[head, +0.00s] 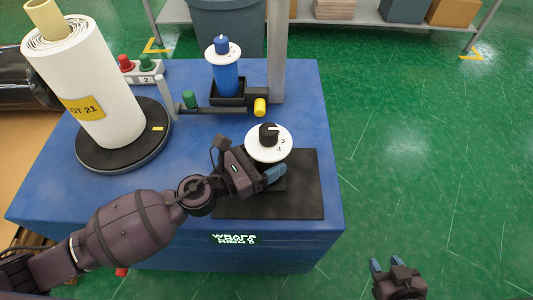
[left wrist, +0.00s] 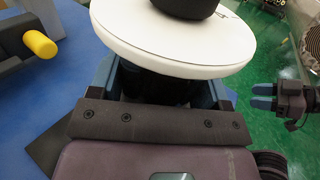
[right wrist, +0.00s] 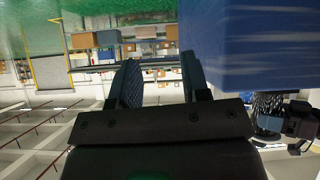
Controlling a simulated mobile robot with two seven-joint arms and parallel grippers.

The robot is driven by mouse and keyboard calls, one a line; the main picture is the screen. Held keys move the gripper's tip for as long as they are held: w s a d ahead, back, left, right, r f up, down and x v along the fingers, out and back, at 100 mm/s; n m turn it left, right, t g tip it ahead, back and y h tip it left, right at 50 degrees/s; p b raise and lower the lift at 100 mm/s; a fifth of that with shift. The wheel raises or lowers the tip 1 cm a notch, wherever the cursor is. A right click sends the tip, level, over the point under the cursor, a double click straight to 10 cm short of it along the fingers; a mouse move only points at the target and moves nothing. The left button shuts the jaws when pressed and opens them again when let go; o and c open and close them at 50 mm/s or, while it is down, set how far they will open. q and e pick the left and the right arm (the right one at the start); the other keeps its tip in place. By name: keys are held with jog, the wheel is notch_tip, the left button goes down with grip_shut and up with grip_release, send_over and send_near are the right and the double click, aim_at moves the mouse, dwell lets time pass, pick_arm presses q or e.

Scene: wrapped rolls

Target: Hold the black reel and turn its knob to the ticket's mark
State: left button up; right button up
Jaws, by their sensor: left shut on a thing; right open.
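The black reel stands over a black mat (head: 300,205) on the blue bench. Its white dial (head: 257,152) shows a 3 and a 4, and its black knob (head: 268,134) has a white line pointing right. My left gripper (head: 264,178) is shut on the reel below the dial. In the left wrist view the dark reel body (left wrist: 165,88) lies between the fingers under the white dial (left wrist: 150,45). My right gripper (head: 388,266) is open and empty, over the floor right of the bench. A yellow label reading 21 (head: 83,108) is on the white roll.
The white wrapped roll (head: 95,75) stands on a black turntable (head: 150,145) at the left. A blue reel (head: 225,78) with a white top sits in a black holder behind, near a grey post (head: 277,50) and yellow knob (head: 260,107). Floor at right is clear.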

pick_arm(q)
jog(key=shift+f+b, duration=0.6)
jog(key=shift+f, duration=0.25)
dwell(0.7)
dwell(0.6)
